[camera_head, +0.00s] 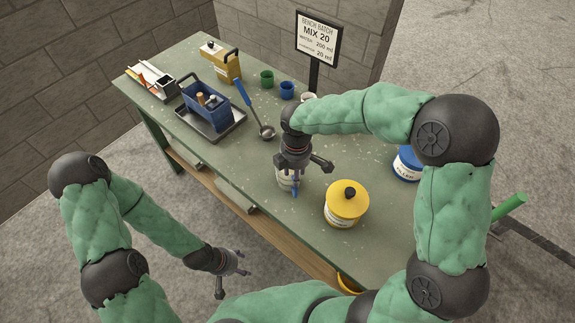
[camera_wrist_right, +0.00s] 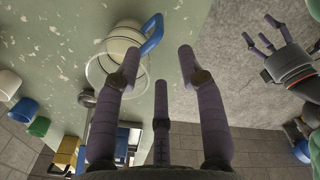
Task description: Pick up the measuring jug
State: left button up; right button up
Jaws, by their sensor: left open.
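The measuring jug (camera_head: 285,182) is a pale, clear-looking vessel with a blue handle, standing on the green bench. In the head view my right gripper (camera_head: 300,168) is just above it and hides much of it. In the right wrist view the jug (camera_wrist_right: 120,45) lies beyond the fingertips, to the left of the middle, its blue handle on the right. My right gripper's fingers (camera_wrist_right: 160,70) are spread, with nothing seen between them. My left gripper (camera_head: 236,277) is open and empty, off the bench's near side; it also shows in the right wrist view (camera_wrist_right: 262,35).
A yellow-lidded tub (camera_head: 346,203) stands right of the jug, and a blue-lidded tub (camera_head: 406,165) is partly behind my right arm. A sign (camera_head: 319,38) rises behind.

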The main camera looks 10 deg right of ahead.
aim_at(296, 191)
jog(key=f, duration=0.3)
jog(key=f+b, duration=0.1)
jog(key=shift+s+f, duration=0.3)
jog(key=shift+w+f, duration=0.2)
jog(key=shift+f, duration=0.2)
jog(key=f, duration=0.1)
jog(key=f+b, duration=0.1)
jog(key=f, duration=0.3)
jog(key=shift+d, duration=0.25)
grip_shut()
